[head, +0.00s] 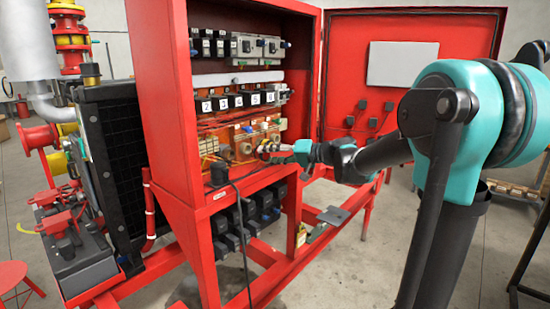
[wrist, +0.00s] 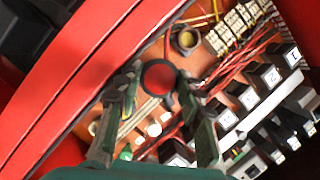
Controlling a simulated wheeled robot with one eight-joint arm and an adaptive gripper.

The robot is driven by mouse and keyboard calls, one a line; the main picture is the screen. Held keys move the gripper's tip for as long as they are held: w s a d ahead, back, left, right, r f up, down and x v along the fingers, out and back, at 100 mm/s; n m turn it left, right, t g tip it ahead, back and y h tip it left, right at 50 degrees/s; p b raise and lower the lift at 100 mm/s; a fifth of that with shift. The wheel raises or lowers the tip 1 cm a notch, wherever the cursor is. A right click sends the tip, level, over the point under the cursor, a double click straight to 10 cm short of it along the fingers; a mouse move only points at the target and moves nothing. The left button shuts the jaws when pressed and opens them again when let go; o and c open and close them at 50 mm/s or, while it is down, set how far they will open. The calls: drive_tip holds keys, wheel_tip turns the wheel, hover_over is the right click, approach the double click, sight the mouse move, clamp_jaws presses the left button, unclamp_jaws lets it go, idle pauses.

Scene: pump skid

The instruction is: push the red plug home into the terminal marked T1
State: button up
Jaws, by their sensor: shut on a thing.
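My gripper (wrist: 157,92) is inside the open red cabinet, and its two fingers are closed on the red plug (wrist: 159,76). The plug's round red end faces the wrist camera, with a dark rim around part of it. In the head view my gripper (head: 272,151) reaches in from the right, close to the orange panel; the plug is too small there to make out clearly. No T1 mark is legible. The plug's front end is hidden behind its round end, so I cannot tell whether it touches or enters a terminal.
A round socket-like fitting (wrist: 187,40) sits beside the plug on the orange panel. A row of black blocks with white number labels (head: 240,100) runs above. Red wires (wrist: 235,75) cross nearby. The red cabinet wall (head: 165,95) stands left; the open door (head: 345,60) is behind my arm.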

drive_tip(key=shift+w+a, duration=0.45)
drive_tip(key=shift+a, duration=0.1)
drive_tip(key=shift+w+a, duration=1.05)
drive_tip(key=shift+a, duration=0.3)
idle(1.3)
drive_tip(key=o, duration=1.3)
drive_tip(key=v, duration=1.2)
